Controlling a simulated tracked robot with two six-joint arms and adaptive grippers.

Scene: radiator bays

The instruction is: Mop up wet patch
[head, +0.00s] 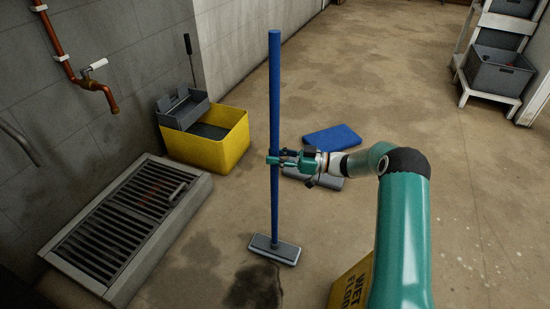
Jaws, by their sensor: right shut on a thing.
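A mop with a long blue pole (275,90) and a flat grey head (274,249) stands upright in the middle of the head view. My right gripper (277,160) is shut around the pole, roughly midway up it. The mop head is at the floor; whether it presses on it I cannot tell. A dark wet patch (254,289) lies on the concrete just in front of the mop head, cut off by the lower picture edge. My left gripper is not in view.
A yellow bucket (224,157) with a grey wringer (183,108) stands by the wall. A raised floor grate (115,225) lies at left, below a copper tap (104,90). A blue pad (332,139) lies behind my gripper. A yellow wet-floor sign (352,285) is partly hidden by my arm.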

